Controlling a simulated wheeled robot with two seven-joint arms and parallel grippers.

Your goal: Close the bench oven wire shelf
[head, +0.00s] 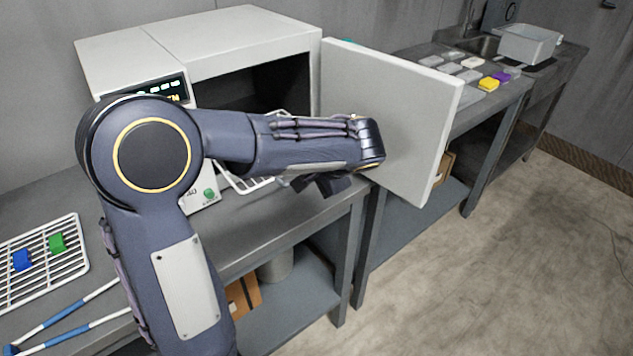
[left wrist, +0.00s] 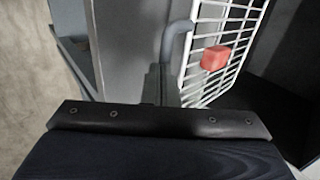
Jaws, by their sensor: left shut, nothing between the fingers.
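The bench oven (head: 215,50) is a white box with a dark cavity, and its door (head: 405,110) stands open to the right. The white wire shelf (head: 245,187) sticks out of the cavity, largely hidden behind my left arm. The left wrist view shows more of the shelf (left wrist: 188,72), with a red block (left wrist: 215,58) on it and a grey bent handle (left wrist: 172,42) at its front edge. My left gripper (head: 325,185) is in front of the oven between shelf and door. In the left wrist view its fingers (left wrist: 162,85) are shut and empty, close to the handle; contact is unclear. My right gripper is out of view.
A white rack (head: 40,265) with a blue and a green block lies on the bench at left, with blue-handled tongs (head: 80,315) in front. The open door juts over the bench's front edge. A second bench with several small blocks and a grey tub (head: 528,45) stands beyond.

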